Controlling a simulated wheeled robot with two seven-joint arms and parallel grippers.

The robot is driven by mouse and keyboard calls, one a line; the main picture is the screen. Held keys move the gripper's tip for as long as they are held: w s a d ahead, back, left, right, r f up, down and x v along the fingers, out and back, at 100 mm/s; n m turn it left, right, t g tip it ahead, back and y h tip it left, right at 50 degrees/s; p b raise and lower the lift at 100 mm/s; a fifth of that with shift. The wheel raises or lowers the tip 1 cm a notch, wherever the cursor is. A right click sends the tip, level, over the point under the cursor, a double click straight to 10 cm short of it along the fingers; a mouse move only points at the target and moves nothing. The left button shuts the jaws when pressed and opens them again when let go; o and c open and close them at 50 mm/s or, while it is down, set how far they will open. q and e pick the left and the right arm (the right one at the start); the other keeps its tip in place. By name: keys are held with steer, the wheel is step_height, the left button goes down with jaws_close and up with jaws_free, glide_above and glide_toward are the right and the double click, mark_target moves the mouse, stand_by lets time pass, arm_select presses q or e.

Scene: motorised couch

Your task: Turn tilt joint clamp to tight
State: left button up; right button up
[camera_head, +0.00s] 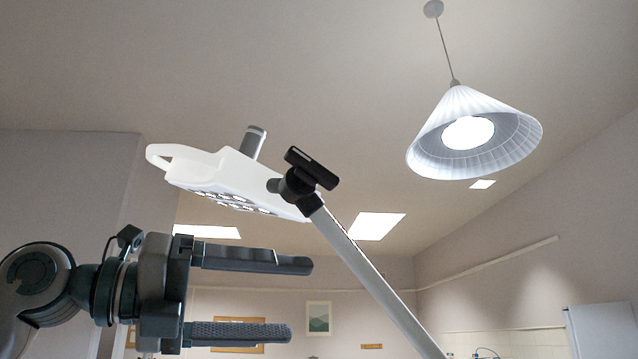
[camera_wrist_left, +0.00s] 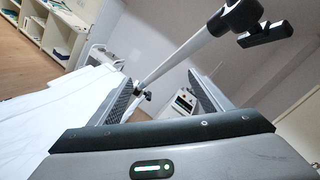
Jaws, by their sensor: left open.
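The tilt joint clamp (camera_head: 313,168) is a black lever on the dark joint where the grey lamp arm (camera_head: 375,280) meets the white lamp head (camera_head: 222,175). In the left wrist view the clamp (camera_wrist_left: 266,34) shows at the upper right, beyond the fingers. My left gripper (camera_head: 300,298) is open and empty, below and left of the joint and apart from it. In the left wrist view, the lamp arm (camera_wrist_left: 180,58) runs up across the gap between the fingers (camera_wrist_left: 160,95). My right gripper is not in view.
A white cone-shaped pendant lamp (camera_head: 470,132) hangs at the upper right. In the left wrist view, a white-covered couch (camera_wrist_left: 50,125) lies at the left, with shelves (camera_wrist_left: 50,30) behind it. The space around the clamp looks clear.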

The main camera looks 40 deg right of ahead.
arm_select(q)
steer(key=s+d+r+m+t+y, duration=0.1)
steer(key=s+t+y, duration=0.25)
steer(key=s, duration=0.25)
steer(key=s+d+r+t+y, duration=0.2)
steer(key=s+t, duration=0.3)
steer(key=s+a+r+n+t+y, duration=0.2)
steer(key=s+a+r+t+y, duration=0.1)
steer(key=s+t, duration=0.4)
steer(key=s+a+r+n+t+y, duration=0.3)
steer(key=s+a+r+t+y, duration=0.1)
steer(key=s+r+t, duration=0.3)
steer(key=shift+s+a+r, duration=0.35)
steer(key=shift+s+a, duration=0.25)
steer(key=shift+s, duration=0.3)
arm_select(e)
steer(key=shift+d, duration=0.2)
arm_select(q)
steer(key=shift+y, duration=0.25)
steer(key=shift+w, duration=0.15)
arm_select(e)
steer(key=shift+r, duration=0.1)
